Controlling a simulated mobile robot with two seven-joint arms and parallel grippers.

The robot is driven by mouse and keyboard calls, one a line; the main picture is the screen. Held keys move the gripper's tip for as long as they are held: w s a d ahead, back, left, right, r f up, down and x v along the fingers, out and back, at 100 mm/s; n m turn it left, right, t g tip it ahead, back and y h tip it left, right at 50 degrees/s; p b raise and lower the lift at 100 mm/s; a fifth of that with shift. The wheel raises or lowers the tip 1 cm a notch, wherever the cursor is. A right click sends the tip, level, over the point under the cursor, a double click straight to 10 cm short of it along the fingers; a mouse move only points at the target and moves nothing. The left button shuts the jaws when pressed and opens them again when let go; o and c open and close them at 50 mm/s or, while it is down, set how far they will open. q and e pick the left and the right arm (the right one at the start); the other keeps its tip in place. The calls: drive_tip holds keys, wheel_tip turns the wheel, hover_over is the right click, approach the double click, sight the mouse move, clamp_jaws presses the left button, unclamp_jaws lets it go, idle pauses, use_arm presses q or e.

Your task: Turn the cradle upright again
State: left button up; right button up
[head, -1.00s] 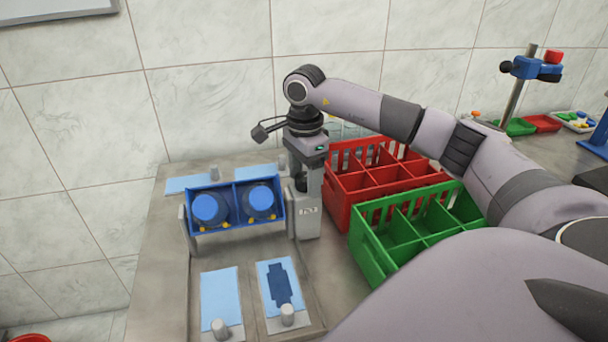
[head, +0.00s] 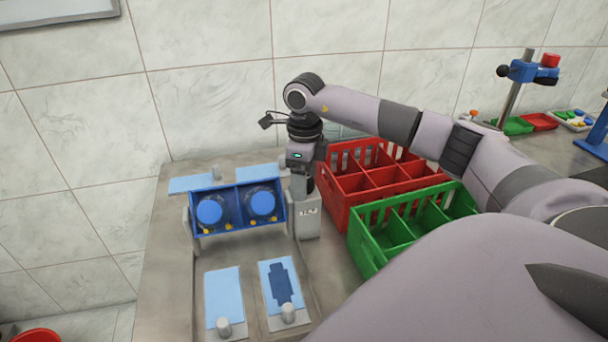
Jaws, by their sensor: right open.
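The blue cradle (head: 237,184) hangs between grey side posts on the bench at the left. It is tipped so that its open side faces me. It holds two containers with round blue lids, the left one (head: 210,211) and the right one (head: 261,203). Small yellow pieces show below the lids. My right gripper (head: 301,196) points down at the cradle's right end, by the grey post block (head: 304,217). It is open; its fingertips are partly unclear, and I cannot tell whether it touches anything. My left gripper is not in view.
A red divided crate (head: 347,208) and a green divided crate (head: 370,255) stand right of the cradle. Light blue mats (head: 222,293) with grey knobs lie in front and behind. A tiled wall closes the back.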

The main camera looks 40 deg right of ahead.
drive_tip(key=c, duration=1)
drive_tip(key=n, duration=0.9)
drive_tip(key=shift+n, duration=0.4)
drive_tip(key=o, duration=1)
